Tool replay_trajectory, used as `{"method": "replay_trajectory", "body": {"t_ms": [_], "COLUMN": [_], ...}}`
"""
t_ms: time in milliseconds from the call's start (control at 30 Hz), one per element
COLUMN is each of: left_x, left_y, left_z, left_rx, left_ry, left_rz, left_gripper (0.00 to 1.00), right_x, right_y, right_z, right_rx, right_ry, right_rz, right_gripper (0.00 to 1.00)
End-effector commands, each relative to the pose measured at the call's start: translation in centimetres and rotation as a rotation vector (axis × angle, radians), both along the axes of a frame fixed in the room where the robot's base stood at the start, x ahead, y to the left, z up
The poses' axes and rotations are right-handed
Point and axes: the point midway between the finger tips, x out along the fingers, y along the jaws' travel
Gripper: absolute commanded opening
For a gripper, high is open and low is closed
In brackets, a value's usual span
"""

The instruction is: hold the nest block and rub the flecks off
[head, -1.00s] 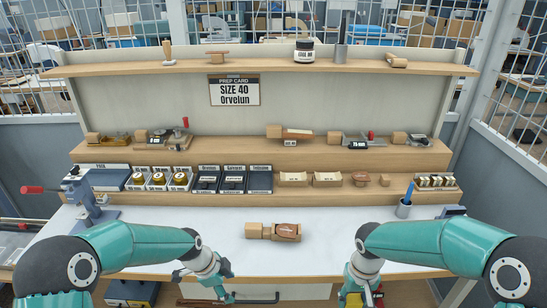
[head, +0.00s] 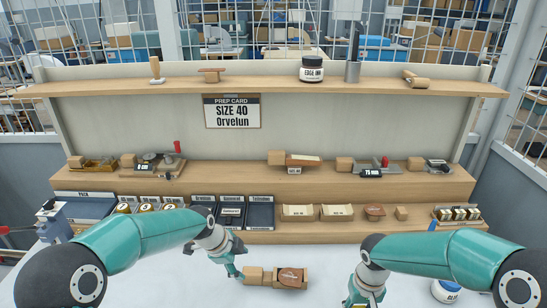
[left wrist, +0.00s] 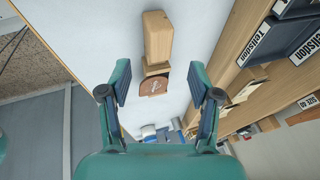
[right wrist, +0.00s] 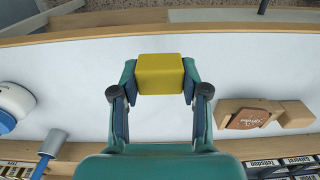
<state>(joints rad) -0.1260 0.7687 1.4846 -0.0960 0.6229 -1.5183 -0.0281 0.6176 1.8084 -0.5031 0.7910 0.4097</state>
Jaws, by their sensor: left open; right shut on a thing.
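The nest block (head: 292,268), pale wood with a narrower block end (head: 253,275) at its left, lies on the white bench top. A brown leather piece (head: 293,278) with light marks sits in it; separate flecks are too small to tell. My left gripper (head: 238,272) is open just left of the block end. In the left wrist view the nest block (left wrist: 157,38) lies ahead, between the open fingers, apart from them. My right gripper (right wrist: 160,88) is shut on a yellow block (right wrist: 160,72), held right of the nest block, which also shows in the right wrist view (right wrist: 290,114).
A stepped wooden shelf (head: 390,175) with trays and tools stands behind the bench top. A white jar (head: 446,290) with blue stands at the right, near a grey cup (right wrist: 54,142). A blue clamp press (head: 55,225) is at the left. The bench around the nest block is clear.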

Motion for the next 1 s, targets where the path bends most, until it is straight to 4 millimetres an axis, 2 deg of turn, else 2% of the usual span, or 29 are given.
{"method": "replay_trajectory", "body": {"t_ms": [367,433,600,800,1000], "left_x": [1.1,1.4,2.0,2.3,2.4], "left_y": [-0.8,-1.0,-1.7,-2.0,-2.1], "left_z": [-4.5,-5.8,-7.5,-8.4,-8.5], "left_rx": [0.000,0.000,0.000,0.000,0.000], "left_ry": [0.004,0.003,0.001,0.002,0.002], "left_rz": [0.011,0.012,0.011,0.013,0.014], "left_gripper": [0.62,0.62,0.62,0.62,0.62], "right_x": [0.3,0.3,0.3,0.3,0.3], "right_y": [0.5,0.5,0.5,0.6,0.6], "right_z": [-1.3,-2.4,-3.9,-4.6,-4.7], "right_rx": [0.000,0.000,0.000,0.000,0.000], "right_ry": [0.001,0.001,0.001,0.000,0.001], "right_rz": [0.012,0.012,0.013,0.013,0.014], "right_gripper": [0.17,0.17,0.17,0.17,0.17]}}
